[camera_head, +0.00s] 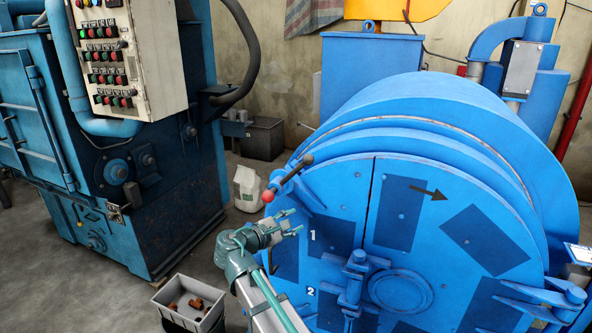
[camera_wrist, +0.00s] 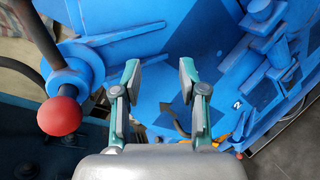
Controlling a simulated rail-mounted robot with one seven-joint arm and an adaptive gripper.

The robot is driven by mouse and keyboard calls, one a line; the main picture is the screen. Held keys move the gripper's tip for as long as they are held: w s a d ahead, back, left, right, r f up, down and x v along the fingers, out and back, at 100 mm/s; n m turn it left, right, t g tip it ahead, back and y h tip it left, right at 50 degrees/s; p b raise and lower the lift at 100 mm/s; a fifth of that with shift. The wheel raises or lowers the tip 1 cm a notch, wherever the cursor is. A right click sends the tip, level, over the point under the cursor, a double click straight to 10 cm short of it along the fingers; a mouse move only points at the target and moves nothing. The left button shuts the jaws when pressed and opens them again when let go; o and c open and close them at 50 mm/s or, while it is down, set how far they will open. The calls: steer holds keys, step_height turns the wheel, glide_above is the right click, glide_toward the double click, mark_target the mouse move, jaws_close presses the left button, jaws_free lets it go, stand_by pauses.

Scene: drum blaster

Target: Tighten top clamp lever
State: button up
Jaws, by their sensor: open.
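The top clamp lever (camera_head: 287,178) is a dark rod with a red ball at its lower left end. It sits at the upper left rim of the blue drum door (camera_head: 345,210). In the wrist view the lever's red ball (camera_wrist: 59,116) is at the left, with its dark rod (camera_wrist: 38,32) above and a blue hub beside it. My gripper (camera_head: 295,221) is just below the lever in the head view, in front of the door near the number 1. In the wrist view my gripper (camera_wrist: 159,68) is open and empty, with the ball to the left, outside the fingers.
Another blue clamp fitting (camera_head: 352,284) stands at the door's centre, near the number 2. A blue machine with a control panel (camera_head: 119,55) is on the left. A grey bin (camera_head: 159,297) with brown pieces and a white bag (camera_head: 248,187) are on the floor.

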mark_target(294, 172)
steer(key=s+a+r+n+t+p, duration=0.15)
steer(key=a+r, duration=0.35)
steer(key=r, duration=0.8)
steer(key=shift+t+h, duration=0.3)
steer(key=shift+t, duration=0.15)
steer(key=p+x, duration=0.2)
steer(key=x, duration=0.6)
steer(key=shift+w+d+p, duration=0.2)
steer(key=shift+w+p, duration=0.15)
steer(key=shift+w, duration=0.05)
steer(key=shift+w+d+f, duration=0.1)
steer(key=shift+w+d, duration=0.35)
steer(key=shift+w, duration=0.15)
jaws_close()
